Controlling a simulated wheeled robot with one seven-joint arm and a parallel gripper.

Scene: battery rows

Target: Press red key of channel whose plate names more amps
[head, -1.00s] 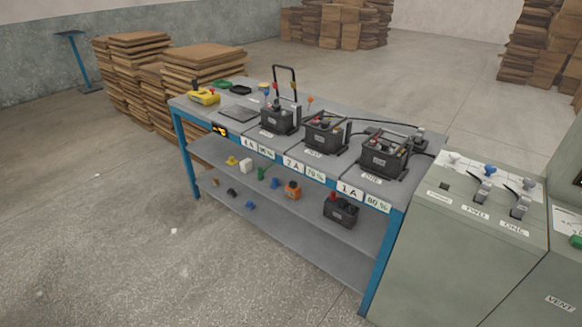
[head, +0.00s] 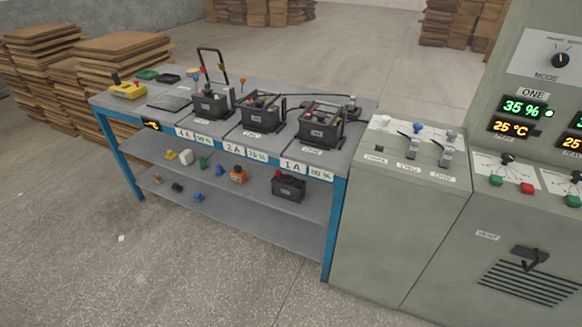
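The grey charger cabinet (head: 450,250) stands at the right. Under its label ONE (head: 533,94) are a green readout of 35 % and an orange one of 25 °C. Below, a red key (head: 527,188) sits right of a green key (head: 497,181), under a black knob (head: 507,159). A second knob and green key (head: 573,200) are cut by the right edge. On the bench front, plates read 1 A (head: 293,166), 2 A (head: 232,149) and what looks like 4 A (head: 186,134). No amp plate is readable on the cabinet. My gripper is not in view.
The blue-framed bench (head: 335,215) carries three black batteries, the nearest (head: 320,125) beside the lower cabinet (head: 395,215) with toggle switches. A vent grille (head: 530,282) is low on the cabinet. Pallet stacks (head: 125,60) stand behind.

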